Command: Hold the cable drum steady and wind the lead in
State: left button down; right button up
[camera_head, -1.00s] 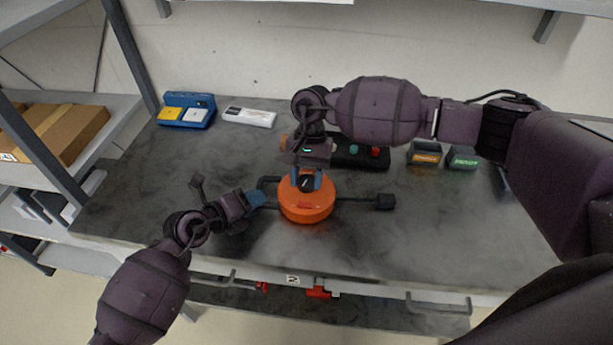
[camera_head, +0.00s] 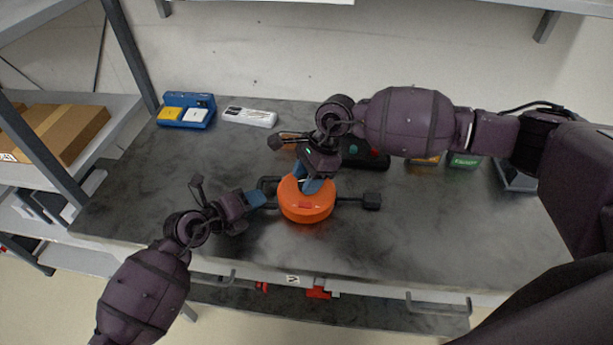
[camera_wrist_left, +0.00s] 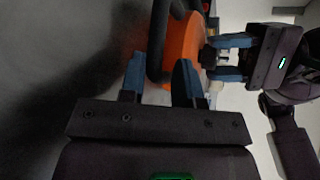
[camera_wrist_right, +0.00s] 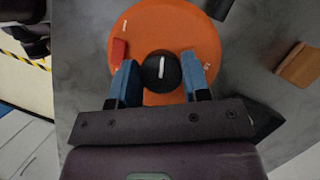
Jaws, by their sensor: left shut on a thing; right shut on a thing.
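The orange cable drum (camera_head: 306,208) sits on the grey bench top. A black lead runs right from it to a black plug (camera_head: 372,201) lying on the bench. My left gripper (camera_head: 264,199) is shut on the black handle (camera_wrist_left: 159,40) at the drum's left side. My right gripper (camera_head: 307,185) comes from above and is shut on the round black knob (camera_wrist_right: 160,70) on top of the drum. The knob carries a white mark, seen in the right wrist view. A red patch (camera_wrist_right: 119,52) shows on the drum's top.
A blue tray with yellow and white blocks (camera_head: 187,112) and a white item (camera_head: 250,117) stand at the back left. A black box (camera_head: 374,158) and small labelled bins (camera_head: 464,161) stand behind, partly hidden by my right arm. The bench's front right (camera_head: 440,235) is clear.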

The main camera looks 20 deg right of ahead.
pick_arm(q)
jog(key=shift+a+f, duration=0.1)
jog(key=shift+f, duration=0.15)
pick_arm(e)
jog(key=m+t, duration=0.1)
jog(key=m, duration=0.3)
jog(key=shift+d+m+t, duration=0.1)
jog(key=shift+m+t, duration=0.2)
jog(key=shift+t, duration=0.1)
jog(key=m+t, duration=0.1)
jog(key=m, duration=0.1)
jog(key=m+h, duration=0.1)
jog(key=m, duration=0.2)
jog(key=shift+t, duration=0.4)
jog(key=m+h, duration=0.1)
jog(key=m, duration=0.2)
jog(key=m+t+h, duration=0.1)
jog(key=m, duration=0.2)
jog(key=shift+m+t+h, duration=0.3)
jog(key=shift+m+h, duration=0.7)
jog(key=shift+m, duration=1.5)
jog(key=o, duration=0.9)
jog(key=shift+o, duration=0.2)
